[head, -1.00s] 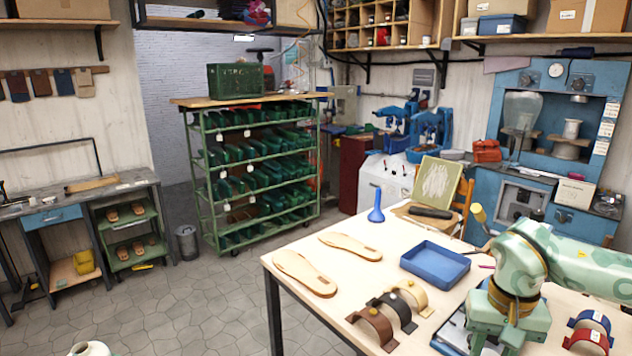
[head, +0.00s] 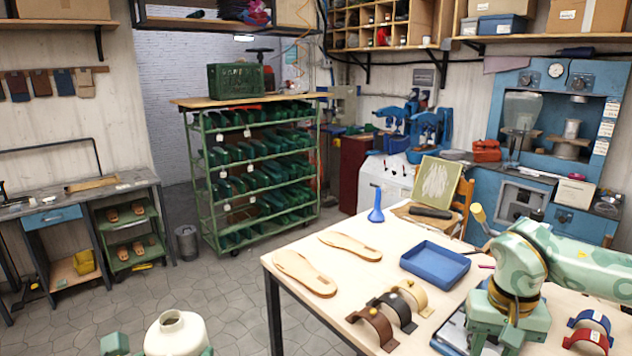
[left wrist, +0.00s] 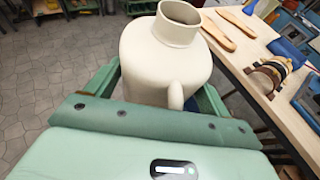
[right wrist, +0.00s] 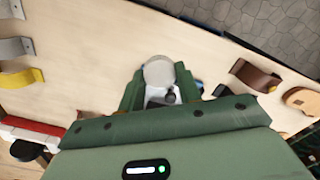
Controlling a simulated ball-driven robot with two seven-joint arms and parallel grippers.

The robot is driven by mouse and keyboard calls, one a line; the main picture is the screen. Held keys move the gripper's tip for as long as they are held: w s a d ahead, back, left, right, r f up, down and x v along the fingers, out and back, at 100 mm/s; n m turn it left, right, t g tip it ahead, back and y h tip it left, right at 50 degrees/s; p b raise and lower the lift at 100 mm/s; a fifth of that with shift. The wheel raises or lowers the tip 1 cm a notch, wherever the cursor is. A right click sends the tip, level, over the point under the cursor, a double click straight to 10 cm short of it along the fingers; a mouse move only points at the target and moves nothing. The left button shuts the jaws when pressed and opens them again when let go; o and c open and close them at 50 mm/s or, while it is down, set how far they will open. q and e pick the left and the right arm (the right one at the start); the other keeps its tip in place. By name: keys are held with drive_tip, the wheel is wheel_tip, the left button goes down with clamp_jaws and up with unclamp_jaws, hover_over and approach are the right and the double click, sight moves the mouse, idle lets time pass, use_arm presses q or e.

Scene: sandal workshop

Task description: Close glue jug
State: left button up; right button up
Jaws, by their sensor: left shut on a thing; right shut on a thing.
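The cream glue jug (head: 178,335) shows at the bottom of the head view, upright, its neck open with no lid on it. My left gripper (head: 160,347) is shut on its body. In the left wrist view the jug (left wrist: 165,55) stands between the green fingers, its handle toward me. My right gripper (right wrist: 160,92) is shut on a pale round thing (right wrist: 158,73), which looks like a lid. The right gripper points down over the table near its front edge. In the head view what it holds is hidden.
The wooden table (head: 300,250) carries sandal soles (head: 350,246), a blue tray (head: 435,263), a blue funnel-shaped bottle (head: 376,205) and several strap pieces (head: 375,328). The jug is left of the table, over open floor (head: 120,300). A green shoe rack (head: 205,190) stands behind.

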use_arm(q)
drive_tip(key=shift+s+d+r+m+h, duration=0.3)
drive_tip(key=shift+s+d+r+h, duration=0.15)
drive_tip(key=shift+s+d, duration=0.3)
use_arm(e)
drive_tip(key=shift+s+a+f, duration=0.1)
drive_tip(key=shift+s+a, duration=0.15)
use_arm(q)
drive_tip(key=shift+s+r, duration=0.1)
use_arm(e)
drive_tip(key=s+a+f+n, duration=0.1)
drive_tip(key=s+a+n, duration=0.2)
drive_tip(key=s+a, duration=0.4)
drive_tip(key=s, duration=0.3)
drive_tip(key=shift+s+a+n, duration=0.2)
drive_tip(key=shift+a+n, duration=0.1)
use_arm(q)
drive_tip(key=shift+d, duration=0.1)
use_arm(e)
drive_tip(key=shift+f, duration=0.1)
use_arm(q)
drive_tip(key=s+d+f+m+g+h, duration=0.1)
drive_tip(key=d+m+h, duration=0.3)
drive_tip(key=d, duration=0.3)
drive_tip(key=s+d+f+m+g+h, duration=0.1)
drive_tip(key=d+m+h, duration=0.3)
drive_tip(key=d, duration=0.4)
drive_tip(key=shift+g+h, duration=0.35)
drive_tip(key=shift+g, duration=0.15)
